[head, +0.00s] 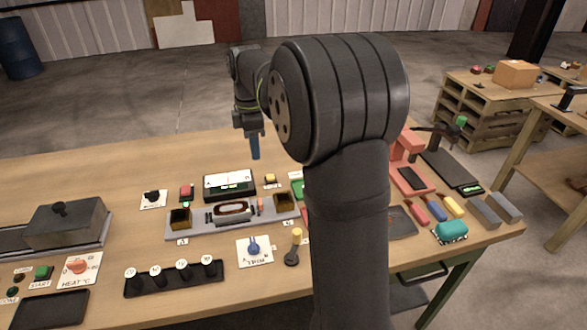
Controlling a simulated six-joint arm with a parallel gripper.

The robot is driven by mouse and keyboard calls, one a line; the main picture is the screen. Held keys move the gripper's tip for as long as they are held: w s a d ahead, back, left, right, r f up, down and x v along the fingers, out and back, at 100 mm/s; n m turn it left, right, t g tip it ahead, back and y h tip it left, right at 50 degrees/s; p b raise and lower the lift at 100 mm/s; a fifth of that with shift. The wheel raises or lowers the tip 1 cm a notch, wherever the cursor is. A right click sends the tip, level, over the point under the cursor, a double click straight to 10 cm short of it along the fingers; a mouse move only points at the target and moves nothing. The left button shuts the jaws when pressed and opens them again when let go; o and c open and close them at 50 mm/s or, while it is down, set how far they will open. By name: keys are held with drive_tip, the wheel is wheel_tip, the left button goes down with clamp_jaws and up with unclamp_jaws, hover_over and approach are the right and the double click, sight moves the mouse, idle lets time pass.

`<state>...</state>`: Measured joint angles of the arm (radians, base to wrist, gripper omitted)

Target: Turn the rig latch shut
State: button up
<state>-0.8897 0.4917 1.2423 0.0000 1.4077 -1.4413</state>
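A small lever with a yellow grip (296,237) stands upright on a dark round base at the front of the rig plate, right of the TRIM dial. It is the most latch-like part, but I cannot read a label that confirms this. The rig (175,234) is a grey plate with a brass-coloured block at each end and a dark framed oval piece between them. My gripper (255,148) hangs above the far side of the table, behind the rig and clear of it.
A TRIM plate with a blue knob (253,246) lies left of the lever. A display box (229,186) stands behind the rig. A black rack (174,278) with several pegs is front left, near a HEAT dial (79,266). My arm hides part of the table's right side.

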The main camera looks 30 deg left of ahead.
sight(260, 201)
drive_tip(key=m, duration=0.4)
drive_tip(key=shift+s+f+m, duration=0.1)
drive_tip(key=shift+m, duration=0.2)
drive_tip(key=shift+c, duration=0.2)
drive_tip(key=f+m, duration=0.4)
drive_tip(key=f, duration=0.2)
drive_tip(key=f+m, duration=0.4)
drive_tip(key=f, duration=0.2)
drive_tip(key=f+m, duration=0.5)
drive_tip(key=f, duration=0.1)
drive_tip(key=shift+s+d, duration=0.2)
drive_tip(key=shift+r, duration=0.1)
clamp_jaws()
